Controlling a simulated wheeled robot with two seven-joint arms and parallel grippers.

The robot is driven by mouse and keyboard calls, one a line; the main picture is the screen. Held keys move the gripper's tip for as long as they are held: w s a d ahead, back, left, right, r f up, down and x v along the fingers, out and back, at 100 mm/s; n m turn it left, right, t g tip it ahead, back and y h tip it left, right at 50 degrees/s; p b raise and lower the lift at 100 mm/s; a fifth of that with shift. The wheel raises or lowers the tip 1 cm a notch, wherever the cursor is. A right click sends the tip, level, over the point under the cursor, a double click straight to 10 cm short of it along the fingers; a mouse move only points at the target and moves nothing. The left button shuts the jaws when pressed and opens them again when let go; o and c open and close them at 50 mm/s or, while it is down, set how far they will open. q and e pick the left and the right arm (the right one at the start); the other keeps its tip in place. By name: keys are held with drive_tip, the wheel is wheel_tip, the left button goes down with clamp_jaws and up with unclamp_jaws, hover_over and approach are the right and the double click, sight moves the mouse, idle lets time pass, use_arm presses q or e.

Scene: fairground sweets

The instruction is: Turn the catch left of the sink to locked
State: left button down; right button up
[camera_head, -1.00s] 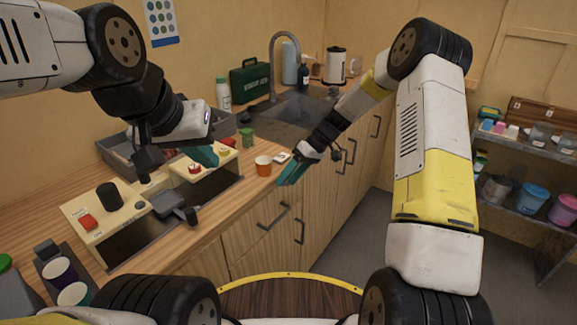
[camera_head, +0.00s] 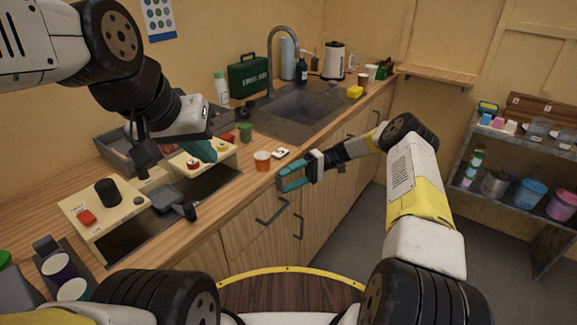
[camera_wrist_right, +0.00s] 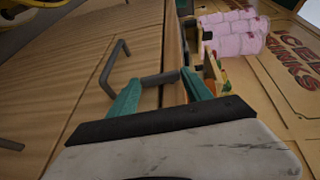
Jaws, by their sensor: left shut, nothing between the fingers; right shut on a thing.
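My right gripper (camera_head: 283,179) is at the wooden cupboard front left of the sink (camera_head: 305,108). In the right wrist view its teal fingers (camera_wrist_right: 160,88) stand apart with a dark grey bar (camera_wrist_right: 160,79) across between them. I cannot tell whether this bar is the catch or part of a handle, nor its locked or unlocked position. A small white piece with dark marks (camera_head: 281,153) lies on the worktop just above the gripper.
Grey handles (camera_head: 271,208) stick out of the cupboard front below. A second cream panel (camera_head: 107,205) is at the left. A green case (camera_head: 248,77) stands behind.

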drive_tip(key=shift+s+f+g+y, duration=0.1)
drive_tip(key=shift+f+g+y, duration=0.2)
drive_tip(key=shift+g+y, duration=0.1)
drive_tip(key=shift+m, duration=0.3)
drive_tip(key=o, duration=1.4)
drive_tip(key=shift+a, duration=0.1)
drive_tip(key=shift+c, duration=0.2)
drive_tip(key=shift+y, duration=0.3)
drive_tip(key=v, duration=0.7)
drive_tip(key=shift+d, duration=0.35)
